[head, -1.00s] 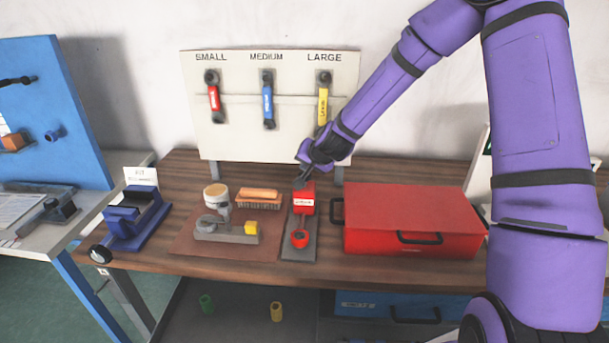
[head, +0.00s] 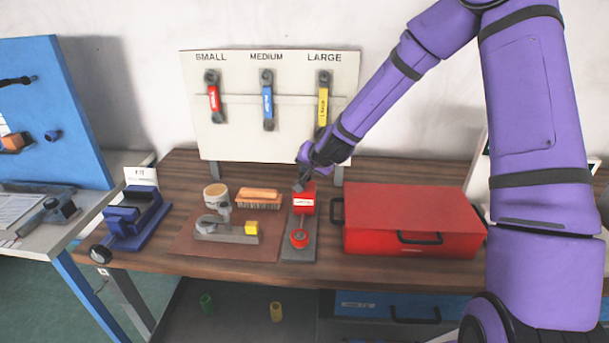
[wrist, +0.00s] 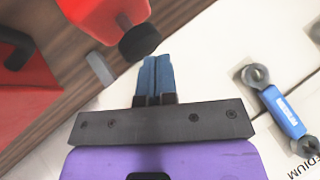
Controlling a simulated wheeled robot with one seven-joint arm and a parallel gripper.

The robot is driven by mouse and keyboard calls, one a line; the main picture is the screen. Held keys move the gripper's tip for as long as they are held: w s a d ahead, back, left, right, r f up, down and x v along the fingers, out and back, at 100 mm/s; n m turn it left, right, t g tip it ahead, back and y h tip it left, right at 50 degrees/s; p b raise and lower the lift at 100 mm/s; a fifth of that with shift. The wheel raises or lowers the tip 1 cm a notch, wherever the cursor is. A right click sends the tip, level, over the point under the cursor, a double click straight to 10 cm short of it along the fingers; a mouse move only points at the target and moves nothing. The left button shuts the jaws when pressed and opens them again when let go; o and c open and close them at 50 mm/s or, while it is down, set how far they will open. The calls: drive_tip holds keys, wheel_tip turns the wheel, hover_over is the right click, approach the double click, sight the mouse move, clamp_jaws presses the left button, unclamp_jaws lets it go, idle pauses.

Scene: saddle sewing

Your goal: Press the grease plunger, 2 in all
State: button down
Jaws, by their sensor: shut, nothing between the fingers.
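The grease unit is a red block (head: 303,201) with a white label, standing on a grey base plate (head: 300,253) with a round red part (head: 299,238) at its front. In the wrist view a short rod with a dark round knob (wrist: 140,42), which looks like the plunger, sticks out of the red body (wrist: 100,14). The knob is not clear in the head view, where my gripper covers that area. My gripper (head: 299,187) is shut and empty at the top of the red block. In the wrist view its blue fingertips (wrist: 157,62) are close beside the knob; contact cannot be told.
A red toolbox (head: 415,215) stands to the right. A brown mat (head: 183,243) with a cream pot (head: 215,195), brush (head: 258,197) and grey fixture (head: 225,234) lies left. Behind is a board (head: 230,145) with red, blue and yellow wrenches.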

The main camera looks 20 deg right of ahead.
drive_tip(key=shift+f, duration=0.9)
idle(0.8)
idle(0.4)
drive_tip(key=shift+r, duration=1.6)
drive_tip(key=shift+r, duration=2.5)
drive_tip(key=shift+r, duration=0.1)
